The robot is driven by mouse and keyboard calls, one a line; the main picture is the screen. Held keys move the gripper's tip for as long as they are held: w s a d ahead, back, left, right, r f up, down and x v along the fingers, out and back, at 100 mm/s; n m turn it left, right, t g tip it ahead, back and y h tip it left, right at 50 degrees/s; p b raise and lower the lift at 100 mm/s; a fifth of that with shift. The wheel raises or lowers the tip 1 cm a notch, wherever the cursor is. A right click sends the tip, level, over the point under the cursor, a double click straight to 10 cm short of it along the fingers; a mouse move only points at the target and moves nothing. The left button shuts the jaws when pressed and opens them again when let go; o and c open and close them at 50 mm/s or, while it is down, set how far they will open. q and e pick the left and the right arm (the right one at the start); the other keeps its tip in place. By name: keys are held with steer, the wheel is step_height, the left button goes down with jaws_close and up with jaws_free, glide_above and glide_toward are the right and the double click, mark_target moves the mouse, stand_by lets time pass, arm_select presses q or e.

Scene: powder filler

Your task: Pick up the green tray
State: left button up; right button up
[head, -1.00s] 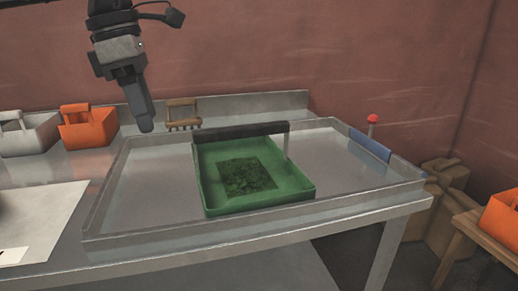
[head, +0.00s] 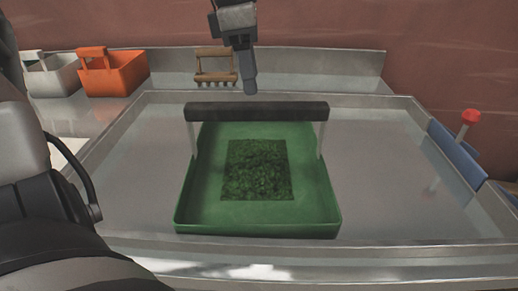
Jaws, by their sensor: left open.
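The green tray (head: 258,214) lies in the middle of a shallow metal basin. A dark square patch of granular stuff (head: 257,170) is on its floor. Its thick black handle bar (head: 256,112) spans the far side on two pale posts. My left gripper (head: 250,88) points down from the top of the head view, just above and behind the handle in the picture. It looks apart from the handle and holds nothing. Its fingers overlap in this view. My right gripper is not in view.
The metal basin (head: 385,160) has raised rims around the tray, with bare floor on both sides. Behind it stand a wooden rack (head: 215,68), an orange basket (head: 118,76) and a white basket (head: 52,76). A red knob (head: 470,117) rises at the right by a blue strip (head: 455,152).

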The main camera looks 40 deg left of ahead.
mark_target(256, 104)
arm_select(q)
steer(key=f, duration=0.6)
steer(key=w+d+f, duration=0.1)
steer(key=f, duration=0.1)
steer(key=shift+f, duration=0.4)
steer(key=shift+r, duration=0.1)
jaws_close()
